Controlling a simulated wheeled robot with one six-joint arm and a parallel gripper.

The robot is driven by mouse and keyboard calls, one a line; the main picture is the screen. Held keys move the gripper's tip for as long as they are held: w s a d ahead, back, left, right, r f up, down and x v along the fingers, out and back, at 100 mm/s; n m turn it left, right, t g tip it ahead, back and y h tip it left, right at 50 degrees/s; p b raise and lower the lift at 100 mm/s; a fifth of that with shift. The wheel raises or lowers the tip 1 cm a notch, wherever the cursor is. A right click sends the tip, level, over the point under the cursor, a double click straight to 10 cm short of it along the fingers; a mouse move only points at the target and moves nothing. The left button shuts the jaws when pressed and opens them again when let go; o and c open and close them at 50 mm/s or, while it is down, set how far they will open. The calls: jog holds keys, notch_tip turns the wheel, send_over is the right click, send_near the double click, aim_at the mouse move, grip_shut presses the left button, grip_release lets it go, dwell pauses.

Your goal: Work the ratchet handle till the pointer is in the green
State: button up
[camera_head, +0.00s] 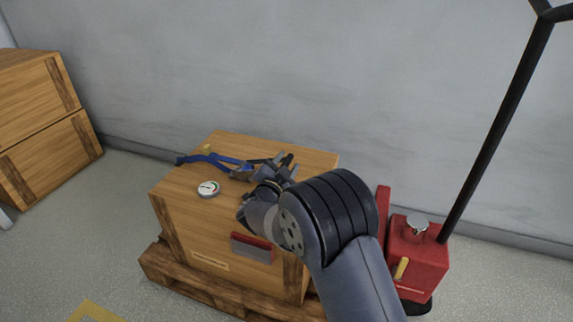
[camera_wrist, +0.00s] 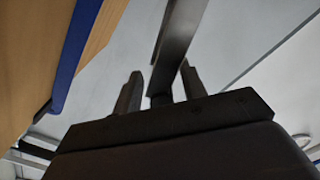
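The wooden crate (camera_head: 185,230) has a round white gauge (camera_head: 208,189) on its top, with red and green marks. Its pointer is too small to read. A blue strap (camera_head: 215,158) runs over the crate top to the dark metal ratchet (camera_head: 240,175), which my arm partly hides. My gripper (camera_head: 284,162) is over the crate top, right of the ratchet. In the wrist view, my gripper (camera_wrist: 160,85) has its fingers apart. A grey metal bar (camera_wrist: 178,40), seemingly the handle, lies between them, with gaps showing on both sides. The blue strap (camera_wrist: 75,50) shows at left.
The crate stands on a wooden pallet (camera_head: 195,287). Stacked wooden boxes (camera_head: 40,110) are at far left. A grey wall is close behind the crate.

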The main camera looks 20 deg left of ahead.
jog(key=shift+s, duration=0.1)
jog(key=s+p, duration=0.1)
jog(key=s, duration=0.2)
jog(key=s+p, duration=0.1)
jog(key=s, duration=0.2)
jog(key=s+p, duration=0.1)
jog(key=s, duration=0.2)
jog(key=shift+s+a+r, duration=0.1)
jog(key=shift+s+a, duration=0.15)
jog(key=shift+s, duration=0.6)
